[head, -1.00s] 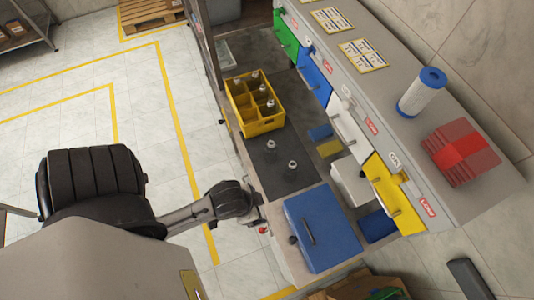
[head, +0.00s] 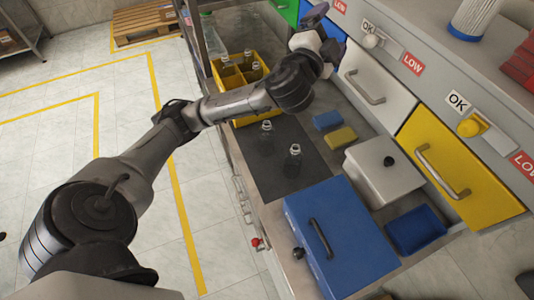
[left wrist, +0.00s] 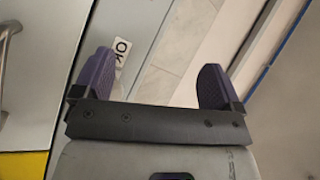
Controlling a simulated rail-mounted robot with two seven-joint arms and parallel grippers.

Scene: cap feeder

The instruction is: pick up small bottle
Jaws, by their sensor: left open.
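Two small clear bottles stand upright on the dark mat (head: 262,176) in the head view: one farther back (head: 266,138), one nearer (head: 293,160). More small bottles (head: 256,70) stand in the yellow crate (head: 262,119), which my left arm partly covers. My left gripper is raised beyond the mat, close to the drawer fronts; its fingers are hard to make out in the head view. In the left wrist view the left gripper (left wrist: 154,84) is open and empty, with dark purple fingers apart; no bottle shows there. My right gripper is not in view.
A blue box (head: 345,240) with a handle stands in front of the mat. A white lidded box (head: 384,172), blue tray (head: 417,230), blue sponge (head: 326,120) and yellow sponge (head: 341,137) lie to the right. White (head: 375,90) and yellow drawers (head: 455,165) line the back.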

